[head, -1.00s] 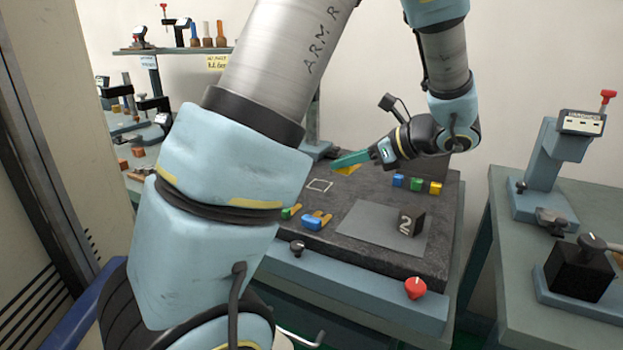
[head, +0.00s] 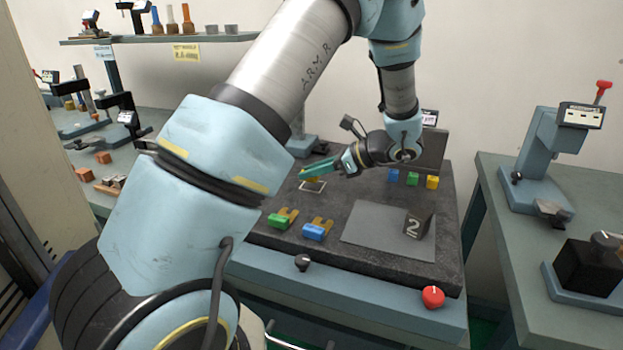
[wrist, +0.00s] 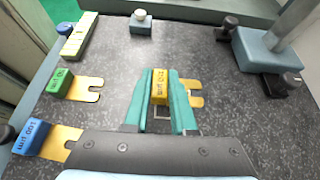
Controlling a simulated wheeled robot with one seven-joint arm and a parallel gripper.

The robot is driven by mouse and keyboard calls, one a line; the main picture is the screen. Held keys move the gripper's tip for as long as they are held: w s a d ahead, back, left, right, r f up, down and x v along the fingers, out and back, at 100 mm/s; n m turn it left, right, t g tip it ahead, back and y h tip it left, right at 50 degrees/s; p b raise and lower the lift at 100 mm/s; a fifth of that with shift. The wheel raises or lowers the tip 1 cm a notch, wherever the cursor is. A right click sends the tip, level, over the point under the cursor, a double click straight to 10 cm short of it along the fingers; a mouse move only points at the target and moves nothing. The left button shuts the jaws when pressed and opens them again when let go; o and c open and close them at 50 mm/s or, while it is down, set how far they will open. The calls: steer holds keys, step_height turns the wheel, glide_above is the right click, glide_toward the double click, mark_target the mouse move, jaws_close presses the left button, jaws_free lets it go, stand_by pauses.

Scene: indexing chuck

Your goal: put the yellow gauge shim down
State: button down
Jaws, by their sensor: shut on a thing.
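My gripper (head: 318,170) is over the dark granite plate (head: 350,190), just above a white square outline (head: 312,187). In the wrist view my gripper (wrist: 160,100) has its teal fingers closed on the yellow block of the yellow gauge shim (wrist: 160,87). Its brass forked tongue sticks out to the right past the finger. Part of the outline (wrist: 164,112) shows between the fingers. Whether the shim touches the plate I cannot tell. In the head view the fingers mostly hide it.
A green shim (head: 279,220) and a blue shim (head: 315,232) lie in front of the outline. A grey mat (head: 380,235) with a dark "2" block (head: 417,224) is to the right. Small coloured blocks (head: 412,179) stand behind. A stand base (wrist: 265,52) is at the wrist view's upper right.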

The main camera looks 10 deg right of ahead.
steer(key=shift+f, duration=1.35)
steer(key=shift+f, duration=0.1)
steer(key=c, duration=0.7)
jaws_free()
steer(key=shift+c, duration=0.2)
steer(key=shift+d+r, duration=0.1)
steer(key=shift+r, duration=0.1)
steer(key=b+v, duration=0.2)
steer(key=v, duration=0.9)
steer(key=shift+s+d+r, duration=0.15)
steer(key=shift+s+d, duration=0.05)
steer(key=shift+d, duration=0.15)
